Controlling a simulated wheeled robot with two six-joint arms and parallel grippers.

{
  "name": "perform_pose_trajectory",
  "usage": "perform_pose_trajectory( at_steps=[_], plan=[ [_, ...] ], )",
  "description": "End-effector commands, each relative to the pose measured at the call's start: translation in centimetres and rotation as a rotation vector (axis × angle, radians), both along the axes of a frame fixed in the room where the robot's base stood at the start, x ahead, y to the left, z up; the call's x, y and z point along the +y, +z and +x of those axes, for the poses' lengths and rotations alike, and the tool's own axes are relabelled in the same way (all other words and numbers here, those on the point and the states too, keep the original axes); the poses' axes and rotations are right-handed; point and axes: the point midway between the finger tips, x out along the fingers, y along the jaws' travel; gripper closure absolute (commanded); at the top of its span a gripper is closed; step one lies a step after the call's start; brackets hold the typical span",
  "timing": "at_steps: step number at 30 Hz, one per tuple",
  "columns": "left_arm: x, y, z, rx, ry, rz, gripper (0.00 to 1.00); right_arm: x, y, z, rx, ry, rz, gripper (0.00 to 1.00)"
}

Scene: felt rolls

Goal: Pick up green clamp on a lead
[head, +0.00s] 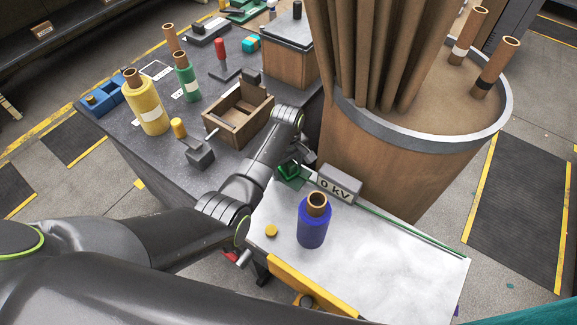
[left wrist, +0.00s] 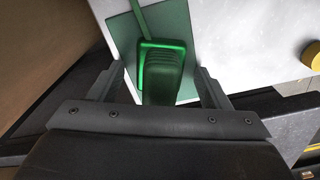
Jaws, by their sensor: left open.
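The green clamp (left wrist: 163,68) lies on a dark green pad (left wrist: 122,36) in the left wrist view, its green lead (left wrist: 140,18) running off past the top edge. In the head view the clamp (head: 289,170) is partly hidden by my left gripper (head: 298,163) at the far left corner of the white-topped table. My left gripper also shows in the left wrist view (left wrist: 160,82), open, with one finger on each side of the clamp. I cannot tell whether either finger touches it. My right gripper is not in view.
A grey "0 kV" block (head: 339,184), a blue roll (head: 313,222) and a yellow disc (head: 271,231) stand on the white tabletop (head: 385,255). A large wooden drum (head: 395,160) of rolls rises behind. An open wooden box (head: 237,118) is on the dark table. The tabletop's right half is mostly clear.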

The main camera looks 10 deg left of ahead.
Motion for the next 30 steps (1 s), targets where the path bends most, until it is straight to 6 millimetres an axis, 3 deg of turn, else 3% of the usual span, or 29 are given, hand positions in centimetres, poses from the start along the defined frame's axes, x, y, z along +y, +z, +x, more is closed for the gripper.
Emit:
perform_pose_trajectory(
  at_steps=[8,21,30],
  plan=[
    [0.02,-0.20,0.03,-0.001,0.000,0.000,0.30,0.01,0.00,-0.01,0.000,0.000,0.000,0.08],
    [0.03,-0.17,0.04,-0.001,0.000,0.000,0.87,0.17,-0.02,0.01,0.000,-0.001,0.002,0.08],
    [0.01,0.35,0.11,-0.003,0.000,0.000,0.87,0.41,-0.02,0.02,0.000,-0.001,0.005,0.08]
  ],
)
